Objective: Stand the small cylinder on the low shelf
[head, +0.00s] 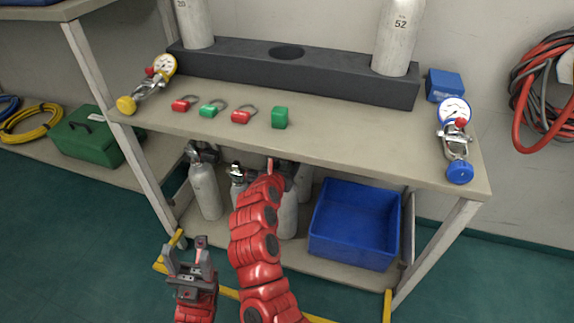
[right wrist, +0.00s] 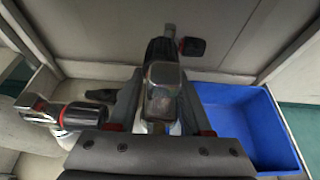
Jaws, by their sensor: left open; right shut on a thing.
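My right gripper (right wrist: 160,100) is shut on the dark, blocky valve (right wrist: 163,82) of a small pale cylinder (right wrist: 148,128) under the bench. In the head view my red right arm and the bench top hide this gripper. A grey-white cylinder (head: 288,214) shows partly behind that arm, on the low shelf (head: 285,252). I cannot tell whether the held cylinder's base touches the shelf. My left gripper (head: 190,257) is open and empty, in front of the shelf at the lower left.
Other cylinders (head: 206,192) stand close by on the shelf; one neighbour's valve (right wrist: 45,112) is left of the grip. A blue bin (head: 350,243) fills the shelf's right. The bench top (head: 340,140) is low overhead, with gauges and padlocks. Yellow floor marking (head: 387,305) runs in front.

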